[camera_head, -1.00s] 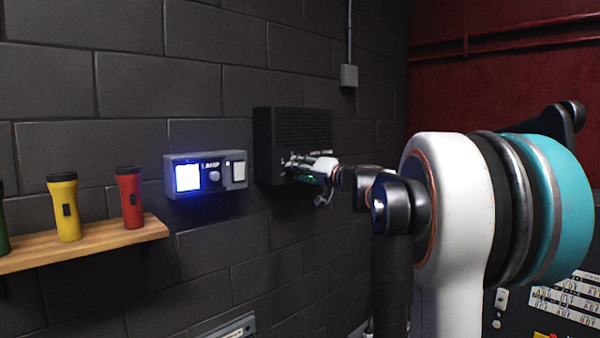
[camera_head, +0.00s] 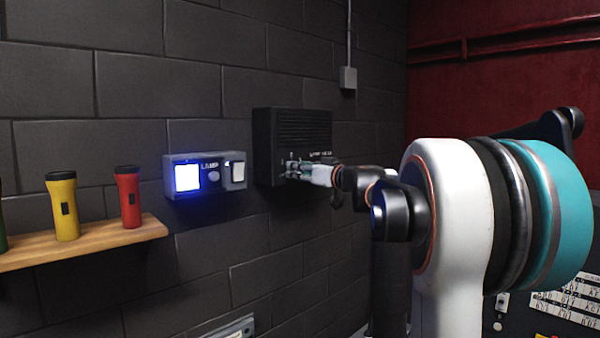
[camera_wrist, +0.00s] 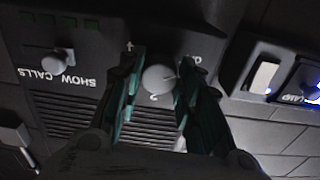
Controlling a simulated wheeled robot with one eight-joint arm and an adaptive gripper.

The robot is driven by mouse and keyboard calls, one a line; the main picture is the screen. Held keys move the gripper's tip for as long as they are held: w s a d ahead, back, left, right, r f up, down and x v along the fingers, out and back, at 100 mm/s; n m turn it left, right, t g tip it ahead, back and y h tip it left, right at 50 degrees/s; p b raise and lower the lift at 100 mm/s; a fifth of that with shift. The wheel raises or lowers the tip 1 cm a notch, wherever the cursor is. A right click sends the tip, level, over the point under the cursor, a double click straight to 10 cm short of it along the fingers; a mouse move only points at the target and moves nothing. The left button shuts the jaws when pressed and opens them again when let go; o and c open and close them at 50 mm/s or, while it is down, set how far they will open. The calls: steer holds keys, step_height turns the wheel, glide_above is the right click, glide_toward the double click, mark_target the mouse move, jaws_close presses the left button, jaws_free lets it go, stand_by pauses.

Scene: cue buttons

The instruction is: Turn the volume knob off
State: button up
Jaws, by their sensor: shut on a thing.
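The volume knob (camera_wrist: 159,79) is a round pale knob with a pointer mark, on the face of a dark wall speaker box (camera_head: 303,128). In the wrist view it sits between the two fingers of my gripper (camera_wrist: 157,88), one on each side, and the gripper is shut on it. In the head view my gripper (camera_head: 296,169) reaches the lower front of the box, and the fingers hide the knob there. Some printed labels near the knob are partly covered by the fingers.
Another knob (camera_wrist: 57,60) labelled "SHOW CALLS" is on the same panel. Left of the box is a lamp panel (camera_head: 206,175) with a lit square. A conduit box (camera_head: 348,77) is above.

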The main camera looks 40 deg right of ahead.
steer(key=shift+f+n, duration=0.15)
steer(key=shift+n, duration=0.25)
steer(key=o, duration=1)
steer(key=shift+s, duration=0.1)
steer(key=s, duration=1.1)
steer(key=shift+s, duration=0.4)
